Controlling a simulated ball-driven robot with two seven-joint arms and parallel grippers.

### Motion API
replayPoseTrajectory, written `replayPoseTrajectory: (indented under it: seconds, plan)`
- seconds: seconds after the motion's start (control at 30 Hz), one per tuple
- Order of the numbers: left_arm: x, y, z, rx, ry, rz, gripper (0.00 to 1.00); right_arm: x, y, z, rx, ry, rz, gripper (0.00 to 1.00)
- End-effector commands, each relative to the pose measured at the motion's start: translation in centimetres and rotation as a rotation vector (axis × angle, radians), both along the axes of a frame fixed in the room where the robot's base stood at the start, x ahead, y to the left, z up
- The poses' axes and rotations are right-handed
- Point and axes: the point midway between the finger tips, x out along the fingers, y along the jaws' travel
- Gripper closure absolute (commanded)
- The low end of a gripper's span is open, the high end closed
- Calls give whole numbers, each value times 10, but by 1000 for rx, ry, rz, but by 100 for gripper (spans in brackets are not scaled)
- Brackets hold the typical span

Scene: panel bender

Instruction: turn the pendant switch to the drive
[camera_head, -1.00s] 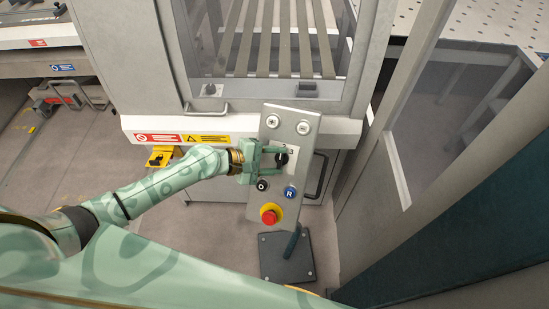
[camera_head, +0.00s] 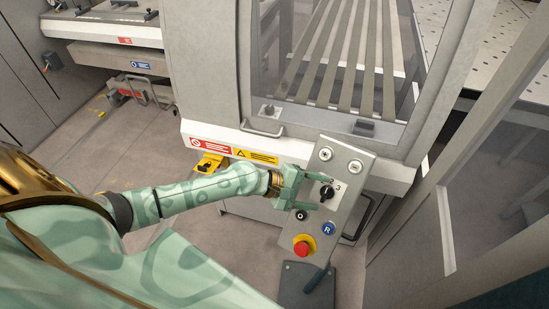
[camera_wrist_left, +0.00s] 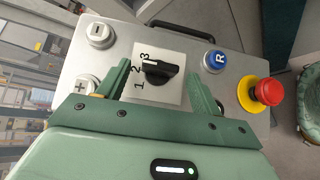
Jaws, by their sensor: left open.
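The pendant panel (camera_head: 343,205) is a tilted grey plate with buttons. Its black switch knob (camera_head: 327,192) sits on a white label marked 1, 2, 3. The knob (camera_wrist_left: 162,72) shows clearly in the left wrist view. Its pale mark points to the label's left side, near 2 and 3; I cannot tell which exactly. My left gripper (camera_head: 311,192) is open and empty, just left of the knob. In the left wrist view my left gripper (camera_wrist_left: 158,76) has one finger on each side of the knob, apart from it. My right gripper is not in view.
A red emergency stop (camera_head: 302,248) on yellow and a blue R button (camera_head: 327,229) sit low on the panel. Two white buttons are at its top. The machine cabinet (camera_head: 210,80) stands close behind. A grey post and glazed panel close off the right.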

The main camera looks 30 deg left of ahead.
Motion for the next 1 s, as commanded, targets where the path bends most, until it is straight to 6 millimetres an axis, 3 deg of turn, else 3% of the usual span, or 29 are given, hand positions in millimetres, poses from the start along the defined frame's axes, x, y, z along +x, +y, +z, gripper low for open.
replayPoseTrajectory:
  seconds: [0.3,0.5,1.0]
  plan:
    - [-49,63,31,5,4,-1,35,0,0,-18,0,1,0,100]
    - [-72,92,48,3,6,-1,35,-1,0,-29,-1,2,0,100]
    - [-80,104,59,1,2,0,35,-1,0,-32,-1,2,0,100]
